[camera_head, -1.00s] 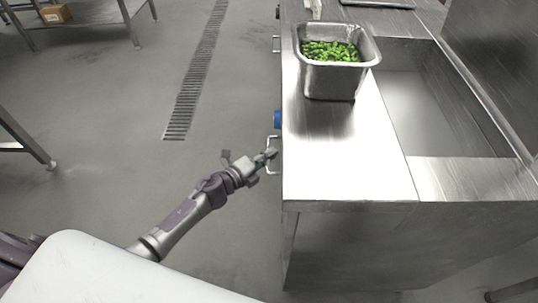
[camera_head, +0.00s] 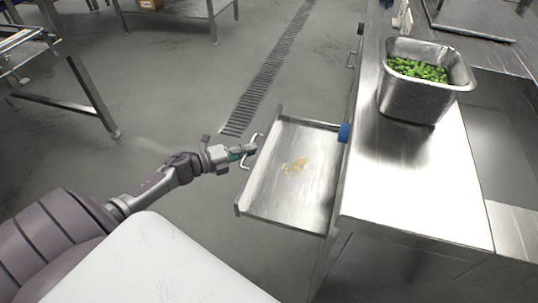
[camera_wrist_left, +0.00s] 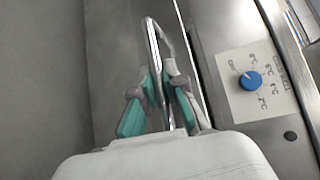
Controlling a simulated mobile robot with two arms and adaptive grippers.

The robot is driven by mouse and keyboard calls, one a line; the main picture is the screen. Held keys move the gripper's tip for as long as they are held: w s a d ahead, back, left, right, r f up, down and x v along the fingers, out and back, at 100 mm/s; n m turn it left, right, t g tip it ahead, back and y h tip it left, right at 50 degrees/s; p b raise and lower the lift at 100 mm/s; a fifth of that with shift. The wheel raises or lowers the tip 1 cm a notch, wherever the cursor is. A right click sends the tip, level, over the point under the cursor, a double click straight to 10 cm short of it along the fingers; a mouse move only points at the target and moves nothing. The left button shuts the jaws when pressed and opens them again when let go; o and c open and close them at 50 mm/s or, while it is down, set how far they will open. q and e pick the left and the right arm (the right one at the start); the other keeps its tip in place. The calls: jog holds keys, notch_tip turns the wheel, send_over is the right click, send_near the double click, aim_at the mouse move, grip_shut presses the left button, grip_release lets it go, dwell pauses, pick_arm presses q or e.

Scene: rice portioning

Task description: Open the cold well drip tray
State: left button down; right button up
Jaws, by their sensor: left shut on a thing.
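The drip tray (camera_head: 262,200) is a shallow steel drawer pulled out from the left side of the steel counter, with a tan stain on its floor. Its bar handle (camera_head: 246,160) is on the tray's left, outer side. My left gripper (camera_head: 247,150) is at this handle; in the left wrist view its teal-padded fingers (camera_wrist_left: 162,95) are shut around the handle bar (camera_wrist_left: 153,42). My right gripper is not in view.
A blue dial (camera_wrist_left: 250,80) with temperature marks is on the counter's front panel. A steel pan of green vegetables (camera_head: 412,105) stands on the counter beside an open well. A floor drain (camera_head: 265,85) and a table leg (camera_head: 92,95) are at the left.

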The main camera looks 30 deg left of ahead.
pick_arm(q)
jog(key=shift+s+a, duration=0.2)
jog(key=shift+a, duration=0.35)
jog(key=shift+s+a, duration=0.15)
jog(key=shift+a, duration=0.35)
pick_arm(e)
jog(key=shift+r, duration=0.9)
pick_arm(q)
jog(key=c, duration=1.2)
grip_release()
jog(key=v, duration=1.2)
jog(key=shift+a+f, duration=0.1)
jog(key=shift+f, duration=0.05)
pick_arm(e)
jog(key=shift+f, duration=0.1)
